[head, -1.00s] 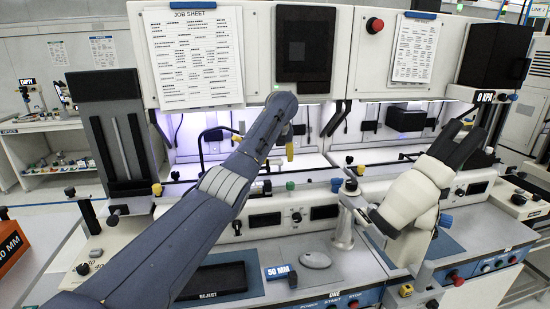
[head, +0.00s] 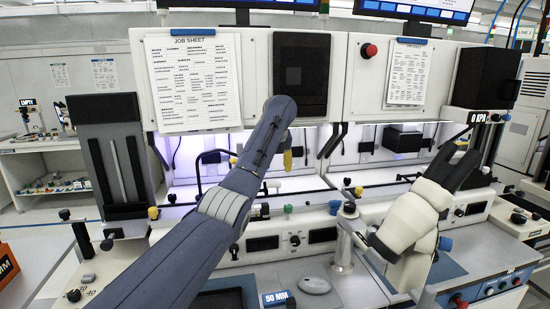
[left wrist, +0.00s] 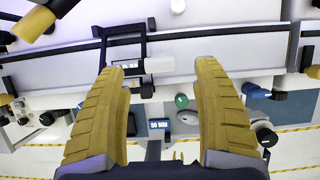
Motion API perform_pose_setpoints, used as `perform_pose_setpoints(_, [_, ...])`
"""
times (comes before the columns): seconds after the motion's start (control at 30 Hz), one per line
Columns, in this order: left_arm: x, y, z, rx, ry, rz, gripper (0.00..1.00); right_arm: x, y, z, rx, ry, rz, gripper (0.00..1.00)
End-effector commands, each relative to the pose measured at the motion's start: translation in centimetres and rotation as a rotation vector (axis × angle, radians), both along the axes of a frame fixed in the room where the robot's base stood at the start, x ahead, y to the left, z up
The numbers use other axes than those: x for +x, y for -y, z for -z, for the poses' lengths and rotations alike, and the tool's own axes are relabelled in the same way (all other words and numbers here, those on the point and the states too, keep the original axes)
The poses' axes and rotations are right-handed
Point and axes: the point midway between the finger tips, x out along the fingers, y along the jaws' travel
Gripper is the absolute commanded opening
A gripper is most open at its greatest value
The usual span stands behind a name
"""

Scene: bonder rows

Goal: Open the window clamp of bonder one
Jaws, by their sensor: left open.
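Bonder one (head: 262,222) is the left machine, with a lit white work bay. My left gripper (head: 288,160) hangs in front of that bay, mostly hidden behind my forearm. In the left wrist view its two yellow fingers (left wrist: 160,68) are wide apart and hold nothing. A black bar frame (left wrist: 124,42) shows beyond the left finger; it also shows in the head view (head: 199,170). A short white cylinder (left wrist: 159,65) lies between the fingertips in the picture; contact cannot be told. I cannot tell which part is the window clamp. My right gripper is not in view.
A green knob (head: 288,208) and a blue knob (head: 334,207) sit along the machine's front. A white microscope-like body (head: 408,222) with a black upper part stands at right. A job sheet (head: 195,85) hangs on the upper left panel.

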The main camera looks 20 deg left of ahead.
Motion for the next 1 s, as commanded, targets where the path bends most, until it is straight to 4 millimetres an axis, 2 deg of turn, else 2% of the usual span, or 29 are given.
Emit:
perform_pose_setpoints(0.1, [-0.6, 0.5, -1.9, -0.002, 0.002, 0.003, 0.67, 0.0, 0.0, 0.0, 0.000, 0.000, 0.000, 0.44])
perform_pose_setpoints(0.33, [-1.4, 1.0, -4.1, -0.003, 0.003, 0.002, 0.67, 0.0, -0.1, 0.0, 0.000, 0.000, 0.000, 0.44])
perform_pose_setpoints(0.5, [-1.6, 1.1, -4.8, -0.002, 0.001, 0.002, 0.67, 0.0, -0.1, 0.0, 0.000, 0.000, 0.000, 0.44])
perform_pose_setpoints(0.83, [-1.7, 1.1, -4.9, -0.001, 0.001, 0.002, 0.67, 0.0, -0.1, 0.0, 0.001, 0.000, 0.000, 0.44])
perform_pose_setpoints(0.93, [-1.5, 1.5, -4.6, -0.013, 0.007, 0.005, 0.56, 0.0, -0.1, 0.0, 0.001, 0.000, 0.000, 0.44])
perform_pose_setpoints(1.0, [-1.2, 2.5, -4.0, -0.043, 0.021, 0.015, 0.48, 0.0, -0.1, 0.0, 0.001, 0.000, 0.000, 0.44])
